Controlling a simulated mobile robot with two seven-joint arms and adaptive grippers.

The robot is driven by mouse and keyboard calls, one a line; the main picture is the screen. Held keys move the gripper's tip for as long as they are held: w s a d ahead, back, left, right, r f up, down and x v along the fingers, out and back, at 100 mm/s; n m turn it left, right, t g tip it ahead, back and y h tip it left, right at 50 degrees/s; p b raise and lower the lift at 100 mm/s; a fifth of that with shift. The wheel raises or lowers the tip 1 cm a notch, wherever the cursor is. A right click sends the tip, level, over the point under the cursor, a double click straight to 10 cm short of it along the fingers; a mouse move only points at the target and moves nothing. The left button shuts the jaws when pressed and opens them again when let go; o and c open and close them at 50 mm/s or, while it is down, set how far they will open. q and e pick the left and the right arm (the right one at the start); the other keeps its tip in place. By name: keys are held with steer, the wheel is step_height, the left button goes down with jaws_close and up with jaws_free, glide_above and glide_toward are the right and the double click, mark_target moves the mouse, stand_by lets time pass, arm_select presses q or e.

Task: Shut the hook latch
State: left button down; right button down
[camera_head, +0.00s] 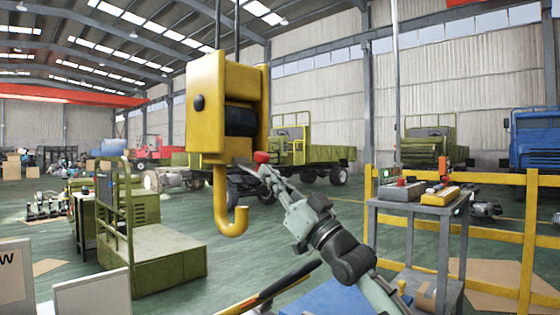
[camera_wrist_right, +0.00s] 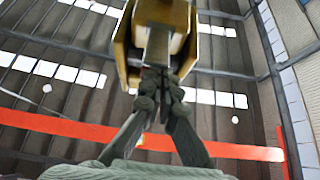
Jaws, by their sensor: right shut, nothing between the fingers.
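A yellow hook block (camera_head: 206,120) hangs from cables left of centre in the head view. Its yellow hook (camera_head: 229,222) curves below it, with the open side to the right. A short dark lever with a red knob (camera_head: 261,157) juts right from the block's lower edge and looks like the latch. My right gripper (camera_head: 262,171) is shut and empty, with its tips close to the knob; I cannot tell whether they touch. In the right wrist view the shut fingers (camera_wrist_right: 161,80) point at the block (camera_wrist_right: 124,50), and the knob is not visible. My left gripper is not in view.
A grey cart (camera_head: 420,207) with control boxes stands at right, before a yellow railing (camera_head: 490,235). A green platform (camera_head: 155,250) stands on the floor at left. Green trucks (camera_head: 300,150) are parked farther back. The air around the hook is clear apart from my right arm.

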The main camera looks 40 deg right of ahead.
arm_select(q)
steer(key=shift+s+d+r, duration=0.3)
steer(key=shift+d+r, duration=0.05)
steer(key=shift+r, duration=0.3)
arm_select(e)
steer(key=shift+w+a+f, duration=0.1)
steer(key=shift+w+f, duration=0.1)
steer(key=shift+f, duration=0.4)
steer(key=shift+w+a+f, duration=0.1)
steer(key=shift+w+f, duration=0.05)
steer(key=shift+f, duration=0.4)
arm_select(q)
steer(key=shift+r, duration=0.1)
arm_select(e)
steer(key=shift+r, duration=0.1)
